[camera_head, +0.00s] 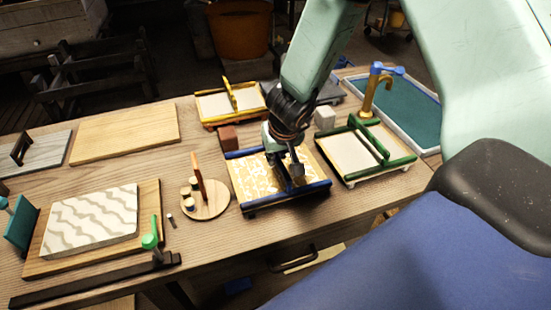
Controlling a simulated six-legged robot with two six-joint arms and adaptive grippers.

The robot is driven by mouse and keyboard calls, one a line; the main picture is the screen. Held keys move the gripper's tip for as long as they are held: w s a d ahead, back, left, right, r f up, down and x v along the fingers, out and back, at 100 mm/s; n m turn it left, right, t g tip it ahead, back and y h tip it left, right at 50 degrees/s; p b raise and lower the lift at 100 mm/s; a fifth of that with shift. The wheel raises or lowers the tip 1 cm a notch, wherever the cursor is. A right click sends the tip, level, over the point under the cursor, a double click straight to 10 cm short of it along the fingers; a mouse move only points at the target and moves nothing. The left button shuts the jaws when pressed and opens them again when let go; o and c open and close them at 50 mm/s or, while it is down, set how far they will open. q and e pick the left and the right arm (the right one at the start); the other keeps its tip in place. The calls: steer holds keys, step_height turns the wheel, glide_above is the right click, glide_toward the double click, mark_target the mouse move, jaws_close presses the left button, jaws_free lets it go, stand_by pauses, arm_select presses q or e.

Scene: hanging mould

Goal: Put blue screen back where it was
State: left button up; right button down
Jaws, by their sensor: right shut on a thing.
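The blue screen (249,184) has blue bars along its far and near sides and a yellow and white patterned face. It is near the front edge of the wooden table, between the round wooden stand and the green screen. My right gripper (292,173) reaches down from above and is shut at the middle of the blue screen; its fingers and my wrist hide part of the face and the far bar. I cannot tell whether the screen rests on the table or is slightly above it. My left gripper is not in view.
The green screen (352,155) stands close on the right, the yellow screen (214,106) behind. A reddish block (227,138) and a pale block (325,118) are nearby. The round stand (207,205) with small pots is left.

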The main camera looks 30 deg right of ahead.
steer(key=shift+s+a+r, duration=0.1)
steer(key=shift+a, duration=0.1)
steer(key=shift+f, duration=0.3)
steer(key=c, duration=1.5)
jaws_free()
steer(key=shift+d, duration=0.15)
steer(key=shift+o, duration=0.3)
steer(key=shift+r, duration=0.1)
steer(key=shift+a, duration=0.2)
